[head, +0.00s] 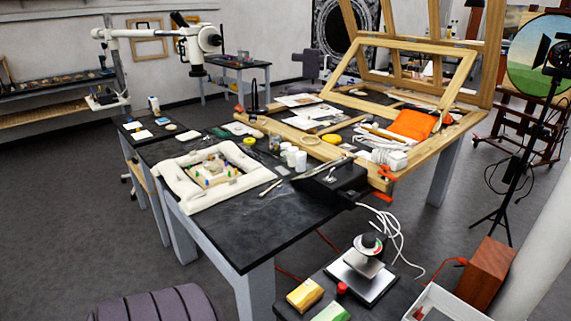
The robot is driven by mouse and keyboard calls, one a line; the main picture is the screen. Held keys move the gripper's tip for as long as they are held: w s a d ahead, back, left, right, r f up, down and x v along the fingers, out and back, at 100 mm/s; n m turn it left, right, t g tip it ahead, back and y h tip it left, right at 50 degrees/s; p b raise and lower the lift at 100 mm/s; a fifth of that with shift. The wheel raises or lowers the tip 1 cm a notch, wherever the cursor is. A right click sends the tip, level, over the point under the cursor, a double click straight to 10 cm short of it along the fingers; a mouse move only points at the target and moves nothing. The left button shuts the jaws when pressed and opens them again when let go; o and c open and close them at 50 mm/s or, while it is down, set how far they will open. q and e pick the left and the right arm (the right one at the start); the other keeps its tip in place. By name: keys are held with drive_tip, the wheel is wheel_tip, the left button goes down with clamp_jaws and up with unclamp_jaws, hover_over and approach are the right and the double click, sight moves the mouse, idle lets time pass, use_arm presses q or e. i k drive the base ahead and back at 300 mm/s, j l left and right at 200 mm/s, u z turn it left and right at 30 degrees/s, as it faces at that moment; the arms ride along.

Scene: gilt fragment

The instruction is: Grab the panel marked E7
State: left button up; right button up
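No label E7 is readable in the head view, so I cannot tell which thing is the panel marked E7. A small panel-like piece (213,171) with coloured pegs or clamps on it lies inside a white padded surround (188,199). The surround rests on the dark-topped workbench (250,232), toward its left side. Neither of my grippers is in view.
Jars (291,157), tools, papers and an orange cloth (412,124) crowd the bench's middle and right. A lower front table holds a scale-like device (366,266) and small boxes (305,294). A tripod stand (515,190) is at right. Grey floor (80,220) is open at left.

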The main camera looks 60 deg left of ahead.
sight(308, 294)
drive_tip(key=u, duration=1.6)
